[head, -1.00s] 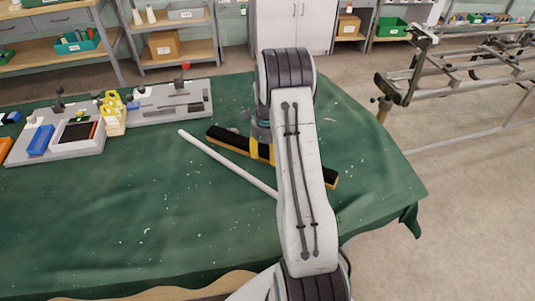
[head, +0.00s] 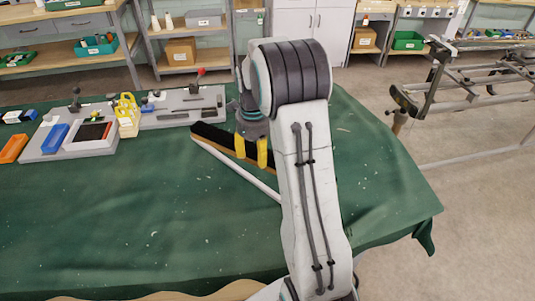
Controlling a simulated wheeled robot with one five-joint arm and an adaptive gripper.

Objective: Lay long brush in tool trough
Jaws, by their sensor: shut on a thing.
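A grey tray (head: 158,122) with slots and a few dark tools lies at the back, left of my gripper. I cannot tell for sure whether it is the tool trough.
The white rod (head: 240,171) lies on the green cloth (head: 130,220) below the brush. The front left of the table is clear. A metal frame (head: 470,85) stands right.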

